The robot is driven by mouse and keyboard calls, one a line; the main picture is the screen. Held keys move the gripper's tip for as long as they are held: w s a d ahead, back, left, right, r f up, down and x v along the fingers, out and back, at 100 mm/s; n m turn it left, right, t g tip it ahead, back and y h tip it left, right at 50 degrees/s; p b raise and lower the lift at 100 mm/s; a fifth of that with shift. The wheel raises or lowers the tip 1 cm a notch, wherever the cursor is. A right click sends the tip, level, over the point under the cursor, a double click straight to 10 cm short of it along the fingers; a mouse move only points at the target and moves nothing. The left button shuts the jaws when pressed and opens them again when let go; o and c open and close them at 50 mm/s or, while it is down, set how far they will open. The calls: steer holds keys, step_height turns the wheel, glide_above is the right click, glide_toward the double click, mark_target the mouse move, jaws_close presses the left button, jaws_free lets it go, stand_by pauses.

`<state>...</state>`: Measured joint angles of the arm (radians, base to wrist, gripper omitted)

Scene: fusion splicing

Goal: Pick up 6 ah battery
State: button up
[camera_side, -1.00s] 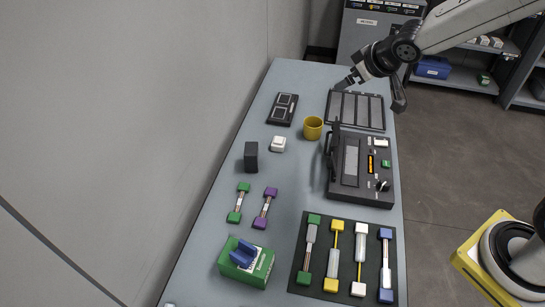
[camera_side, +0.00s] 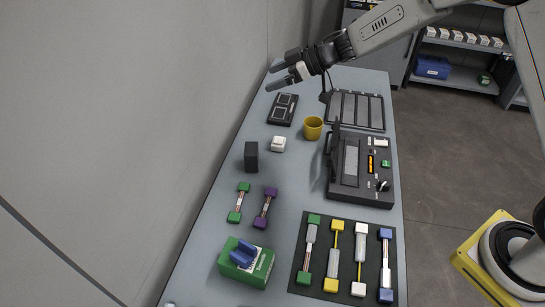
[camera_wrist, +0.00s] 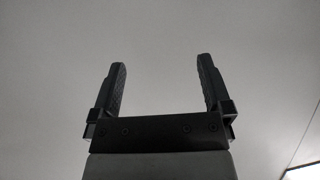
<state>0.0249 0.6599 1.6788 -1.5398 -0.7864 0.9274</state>
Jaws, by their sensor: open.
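No battery label is readable, so I cannot tell for certain which thing is the 6 ah battery. A plain black upright block (camera_side: 251,156), battery-like in shape, stands on the left part of the table. My gripper (camera_side: 272,77) is above the far left end of the table in the side view, pointing left, well apart from the block. In the wrist view my gripper (camera_wrist: 161,68) is open and empty, with only plain grey surface beyond its fingers.
A wall runs along the left.

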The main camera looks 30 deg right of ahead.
glide_toward(250, 148)
steer(key=shift+w+a+f+g, duration=0.4)
steer(key=shift+w+a+f, duration=0.1)
steer(key=shift+w+f, duration=0.2)
steer(key=shift+w, duration=0.1)
steer(key=shift+x, duration=1.3)
steer(key=shift+a, duration=0.1)
steer(key=shift+x, duration=2.5)
steer(key=shift+r, duration=0.1)
steer(key=c, duration=1.2)
steer(key=shift+r, duration=0.25)
steer(key=shift+c, duration=0.2)
